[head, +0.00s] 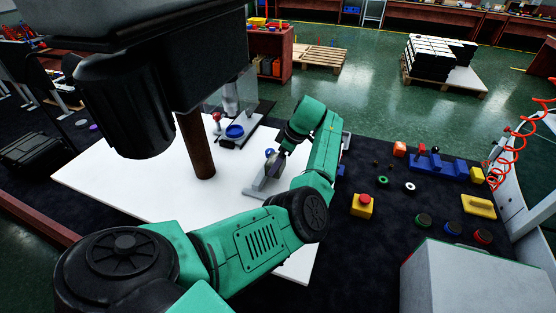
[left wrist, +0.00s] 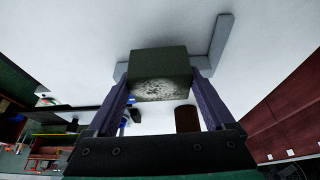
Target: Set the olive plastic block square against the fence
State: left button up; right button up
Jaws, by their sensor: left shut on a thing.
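The olive block (left wrist: 158,68) sits between the two fingers of my left gripper (left wrist: 155,85) in the left wrist view, with a pale speckled face toward the camera. The gripper is shut on it. The grey L-shaped fence (left wrist: 220,38) lies on the white table beyond the block, one leg running behind it and the other to its right. The block hides part of the fence; I cannot tell whether they touch. In the head view, my left gripper (head: 273,160) is above the grey fence (head: 264,187), and the block is hard to make out. My right gripper is not in view.
A brown column (head: 196,146) under a large black machine head stands left of the gripper on the white table (head: 130,185). A blue dish (head: 235,131) is behind it. A yellow button box (head: 361,209) and small parts lie on the dark surface at right.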

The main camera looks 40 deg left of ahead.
pick_arm(q)
jog(key=shift+s+f, duration=0.1)
jog(key=shift+f, duration=0.4)
jog(key=o, duration=1.2)
jog(key=shift+r, duration=0.35)
jog(key=shift+r+p, duration=0.3)
jog(key=shift+r, duration=0.2)
jog(key=b+v, duration=0.2)
jog(key=v, duration=0.1)
jog(key=shift+d+f+b, duration=0.1)
jog(key=shift+f+b, duration=0.05)
jog(key=shift+b, duration=0.25)
jog(key=b+v, duration=0.2)
jog(key=v, duration=0.6)
jog(key=shift+r, duration=0.45)
